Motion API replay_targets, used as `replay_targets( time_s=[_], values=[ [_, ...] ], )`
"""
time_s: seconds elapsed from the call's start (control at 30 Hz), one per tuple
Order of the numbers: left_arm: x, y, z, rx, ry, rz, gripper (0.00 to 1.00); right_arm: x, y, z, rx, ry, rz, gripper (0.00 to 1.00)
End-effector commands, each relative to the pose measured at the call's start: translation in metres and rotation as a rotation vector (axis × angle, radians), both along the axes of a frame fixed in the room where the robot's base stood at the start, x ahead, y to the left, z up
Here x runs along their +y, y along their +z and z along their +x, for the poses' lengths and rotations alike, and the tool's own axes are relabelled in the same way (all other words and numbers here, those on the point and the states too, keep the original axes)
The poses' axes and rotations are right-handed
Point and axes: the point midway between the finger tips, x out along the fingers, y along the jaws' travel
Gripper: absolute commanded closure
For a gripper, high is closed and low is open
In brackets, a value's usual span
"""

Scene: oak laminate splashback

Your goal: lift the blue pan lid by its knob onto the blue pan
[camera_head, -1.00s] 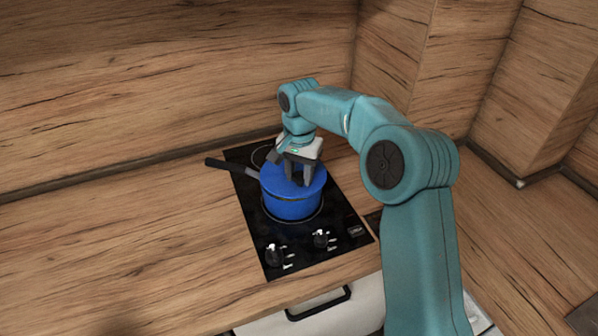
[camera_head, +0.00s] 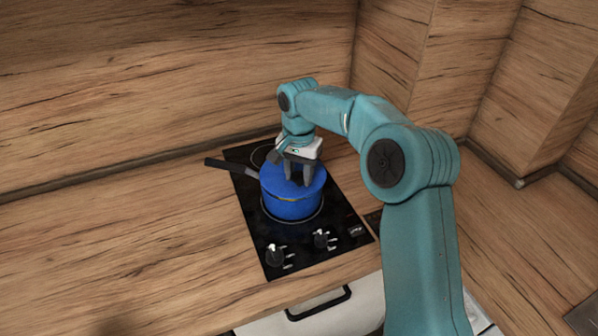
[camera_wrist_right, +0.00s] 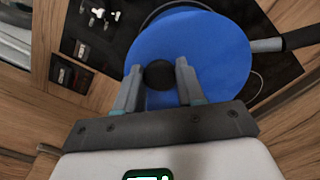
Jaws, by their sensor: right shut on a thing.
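The blue pan (camera_head: 292,208) stands on the black hob, its dark handle (camera_head: 230,166) pointing to the left in the head view. The blue pan lid (camera_head: 277,181) lies over the pan's top and looks about level. In the wrist view the lid (camera_wrist_right: 215,48) is a broad blue disc with a dark round knob (camera_wrist_right: 159,75). My right gripper (camera_head: 302,179) points down over the lid. In the wrist view its fingers (camera_wrist_right: 158,84) are on either side of the knob, shut on it. The knob is hidden by the fingers in the head view. My left gripper is not in view.
The black hob (camera_head: 262,236) has knobs (camera_head: 274,255) along its front. The wooden worktop (camera_head: 130,240) to the left is clear. A wooden splashback (camera_head: 170,80) rises close behind the hob. A white front with a dark handle (camera_head: 318,303) is below the worktop edge.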

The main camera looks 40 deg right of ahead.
Motion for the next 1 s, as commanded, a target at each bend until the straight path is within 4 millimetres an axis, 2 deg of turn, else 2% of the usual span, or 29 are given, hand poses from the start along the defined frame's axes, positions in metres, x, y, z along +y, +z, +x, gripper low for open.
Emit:
replay_targets(
  time_s=[1.0],
  values=[
    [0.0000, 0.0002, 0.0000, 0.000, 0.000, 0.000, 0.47, 0.0015, -0.0088, 0.0038, -0.001, 0.000, 0.000, 0.99]
  ],
)
